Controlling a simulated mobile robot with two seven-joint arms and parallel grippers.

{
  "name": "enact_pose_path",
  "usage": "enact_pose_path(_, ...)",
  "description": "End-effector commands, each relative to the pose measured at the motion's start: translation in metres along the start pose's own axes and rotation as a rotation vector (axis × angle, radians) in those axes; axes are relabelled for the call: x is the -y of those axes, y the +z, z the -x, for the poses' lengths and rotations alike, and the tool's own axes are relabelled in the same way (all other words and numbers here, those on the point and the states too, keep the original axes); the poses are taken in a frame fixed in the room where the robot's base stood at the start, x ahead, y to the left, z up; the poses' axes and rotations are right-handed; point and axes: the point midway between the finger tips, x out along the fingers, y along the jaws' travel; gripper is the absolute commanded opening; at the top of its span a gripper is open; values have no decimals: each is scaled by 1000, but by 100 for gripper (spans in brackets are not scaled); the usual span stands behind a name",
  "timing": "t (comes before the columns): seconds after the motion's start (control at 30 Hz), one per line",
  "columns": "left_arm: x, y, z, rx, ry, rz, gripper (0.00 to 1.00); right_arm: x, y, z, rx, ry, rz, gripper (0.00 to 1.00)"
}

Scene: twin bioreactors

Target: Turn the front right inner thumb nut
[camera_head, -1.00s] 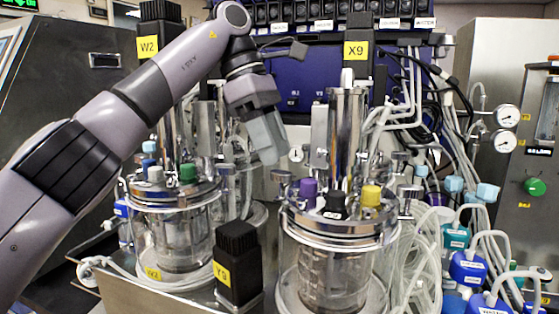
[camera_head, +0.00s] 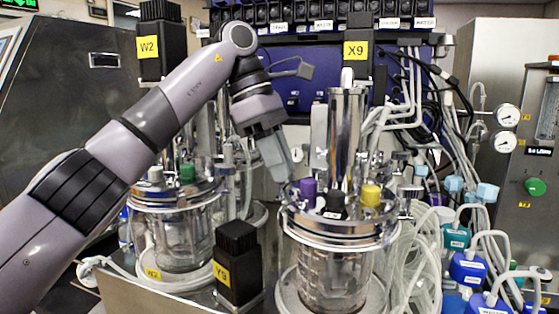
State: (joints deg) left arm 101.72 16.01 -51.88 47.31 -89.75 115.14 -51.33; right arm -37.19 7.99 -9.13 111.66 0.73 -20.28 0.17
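The right glass vessel (camera_head: 333,275) has a shiny metal lid (camera_head: 340,228) with purple (camera_head: 308,190), black (camera_head: 334,203) and yellow (camera_head: 370,196) caps. A metal thumb nut (camera_head: 407,203) stands at the lid's right edge. The inner nut at the lid's left edge is hidden by my fingers. My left gripper (camera_head: 286,176) points down at that left edge, just left of the purple cap. Its fingers show side-on, so the gap between them and any contact with the nut cannot be told. My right gripper is out of view.
The left vessel (camera_head: 180,245) stands under my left arm, with a green cap (camera_head: 188,173). A black block labelled Y9 (camera_head: 237,262) stands between the vessels. Pale tubes (camera_head: 425,255) and blue-capped bottles (camera_head: 468,268) crowd the right side.

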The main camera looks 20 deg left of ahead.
Motion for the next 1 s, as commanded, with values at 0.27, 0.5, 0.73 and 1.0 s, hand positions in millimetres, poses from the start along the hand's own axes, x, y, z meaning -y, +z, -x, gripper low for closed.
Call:
enact_pose_path(0.27, 0, -1, 1, -2, 11, 22, 0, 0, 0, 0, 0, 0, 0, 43)
enact_pose_path(0.5, 1, -1, 0, -3, 55, 128, 0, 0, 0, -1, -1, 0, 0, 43)
enact_pose_path(0.73, 1, -1, 0, -3, 131, 309, 0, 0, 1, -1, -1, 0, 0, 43)
enact_pose_path(1.0, 2, -1, 0, -3, 230, 546, 0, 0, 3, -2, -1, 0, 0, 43)
